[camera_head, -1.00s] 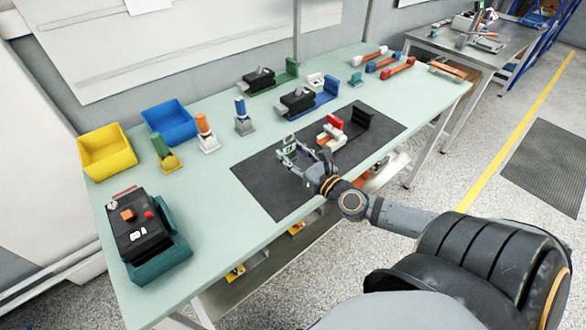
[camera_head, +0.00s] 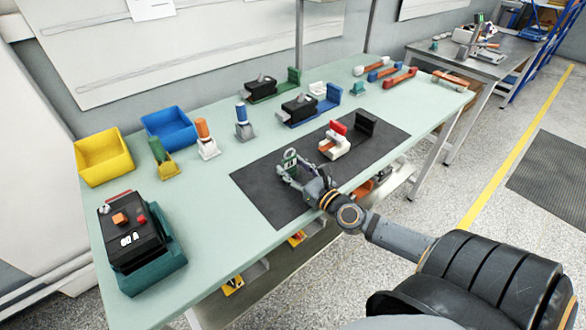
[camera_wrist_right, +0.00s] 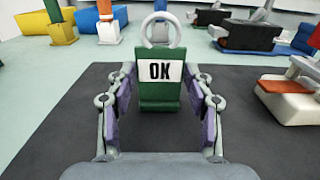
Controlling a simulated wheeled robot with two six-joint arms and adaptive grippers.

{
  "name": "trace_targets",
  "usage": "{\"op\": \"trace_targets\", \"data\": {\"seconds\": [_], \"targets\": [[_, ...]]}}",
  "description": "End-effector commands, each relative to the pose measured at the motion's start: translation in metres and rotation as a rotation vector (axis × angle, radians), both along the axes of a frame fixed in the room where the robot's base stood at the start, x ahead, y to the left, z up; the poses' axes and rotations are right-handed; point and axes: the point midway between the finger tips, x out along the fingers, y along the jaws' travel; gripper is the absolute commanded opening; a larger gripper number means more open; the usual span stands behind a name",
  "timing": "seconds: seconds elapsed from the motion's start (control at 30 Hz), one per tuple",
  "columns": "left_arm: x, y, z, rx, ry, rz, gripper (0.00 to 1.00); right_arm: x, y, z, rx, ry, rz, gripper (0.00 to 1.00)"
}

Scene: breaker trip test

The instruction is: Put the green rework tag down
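The green tag (camera_wrist_right: 159,95) has a white label reading "OK" and a pale ring on top. It stands upright between the fingers of my right gripper (camera_wrist_right: 159,78). The fingers are apart, with a narrow gap seen on each side of the tag, so they look open around it. In the head view, the tag (camera_head: 290,160) and my right gripper (camera_head: 287,173) are over the left part of the dark mat (camera_head: 275,204). The tag's lower edge seems at the mat, but contact is hard to tell. My left gripper is out of view.
A red-and-white clamp-like fixture (camera_head: 336,145) with a black block (camera_head: 366,123) stands right of the tag. A black tester (camera_head: 130,238) in a teal cradle is at left. Yellow (camera_head: 103,160) and blue (camera_head: 170,127) bins are behind. The mat's front left is clear.

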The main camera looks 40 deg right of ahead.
Motion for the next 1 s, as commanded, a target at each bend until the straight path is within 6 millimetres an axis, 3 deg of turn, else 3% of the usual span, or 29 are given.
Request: {"op": "trace_targets", "data": {"seconds": [0.1, 0.47, 0.6, 0.8, 1.0], "targets": [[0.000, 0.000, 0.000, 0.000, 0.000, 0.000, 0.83, 0.000, 0.000, 0.000, 0.000, 0.000, 0.000, 0.68], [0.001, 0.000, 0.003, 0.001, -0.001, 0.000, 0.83, -0.004, -0.001, 0.002, -0.004, 0.005, 0.000, 0.68], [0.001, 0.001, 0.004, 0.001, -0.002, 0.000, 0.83, -0.025, -0.001, 0.001, -0.009, 0.008, 0.006, 0.68], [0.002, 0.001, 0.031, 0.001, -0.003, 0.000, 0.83, -0.072, -0.005, 0.007, -0.004, 0.009, 0.003, 0.68], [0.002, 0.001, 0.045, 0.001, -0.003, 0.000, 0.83, -0.108, -0.008, 0.005, 0.000, 0.005, 0.001, 0.68]]}}
